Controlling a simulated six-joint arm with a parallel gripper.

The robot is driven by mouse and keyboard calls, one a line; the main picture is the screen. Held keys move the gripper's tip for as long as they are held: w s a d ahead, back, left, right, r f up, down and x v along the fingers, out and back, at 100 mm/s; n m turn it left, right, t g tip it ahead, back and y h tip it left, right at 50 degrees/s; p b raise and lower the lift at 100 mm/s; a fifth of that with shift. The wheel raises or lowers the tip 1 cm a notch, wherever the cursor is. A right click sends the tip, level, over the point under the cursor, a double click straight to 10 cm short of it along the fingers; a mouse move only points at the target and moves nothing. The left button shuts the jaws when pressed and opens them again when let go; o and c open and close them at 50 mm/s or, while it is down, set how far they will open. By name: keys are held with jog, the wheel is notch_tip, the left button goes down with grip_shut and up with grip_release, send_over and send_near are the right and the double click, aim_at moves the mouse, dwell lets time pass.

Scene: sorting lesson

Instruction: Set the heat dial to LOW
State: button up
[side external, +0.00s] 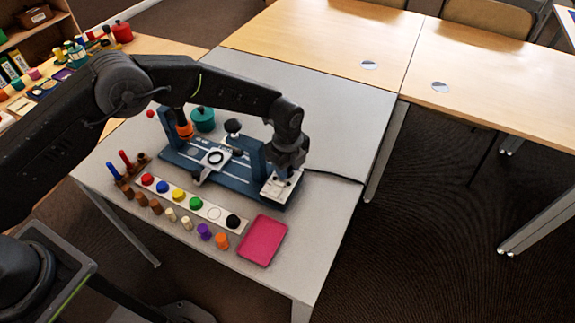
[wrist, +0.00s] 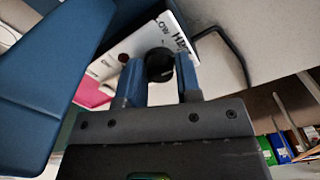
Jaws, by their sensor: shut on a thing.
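The heat dial is a round black knob (wrist: 159,67) on a white panel (wrist: 142,42). Lettering reading LOW and part of HIGH shows on the panel above the knob in the wrist view. My gripper (wrist: 159,75) has its two blue fingers on either side of the knob and is shut on it. Where the dial points cannot be told. In the side view my gripper (side external: 284,173) reaches down onto the white panel (side external: 278,188) at the right end of the blue rig (side external: 238,185), and hides the knob.
A blue upright (side external: 258,154) stands just left of my gripper. A pink tray (side external: 263,240) lies in front, beside a white strip (side external: 214,213) with coloured pieces. A black cable (side external: 338,177) runs off to the right. The grey table (side external: 340,110) behind is clear.

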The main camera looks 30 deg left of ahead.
jog(key=shift+n, duration=2.8)
jog(key=o, duration=0.6)
jog(key=shift+r, duration=0.1)
notch_tip(320, 180, up, 14)
jog(key=shift+f, duration=0.15)
